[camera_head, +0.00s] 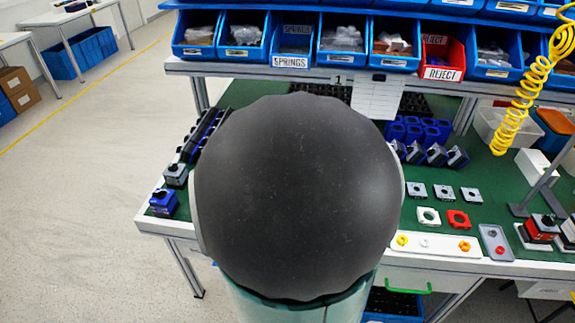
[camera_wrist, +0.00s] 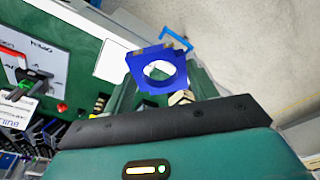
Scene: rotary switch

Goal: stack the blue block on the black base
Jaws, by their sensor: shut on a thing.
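The blue block (camera_wrist: 158,70), with a round hole through it, is in the wrist view just beyond my gripper (camera_wrist: 165,97). My gripper is shut on it; the fingertips are only partly visible, so the exact contact is unclear. In the head view my own dark arm part covers the middle of the bench and hides my gripper and the held block. I cannot identify the black base with certainty. A dark unit with a grey top (camera_head: 175,175) and a blue unit with a dark knob (camera_head: 163,202) stand at the bench's left edge.
The green bench (camera_head: 438,185) carries grey square plates (camera_head: 444,191), a red plate (camera_head: 458,219) and tilted grey-black parts (camera_head: 436,155). Blue bins (camera_head: 342,40) and a red reject bin (camera_head: 443,60) line the shelf behind. A yellow coiled hose (camera_head: 530,90) hangs at right.

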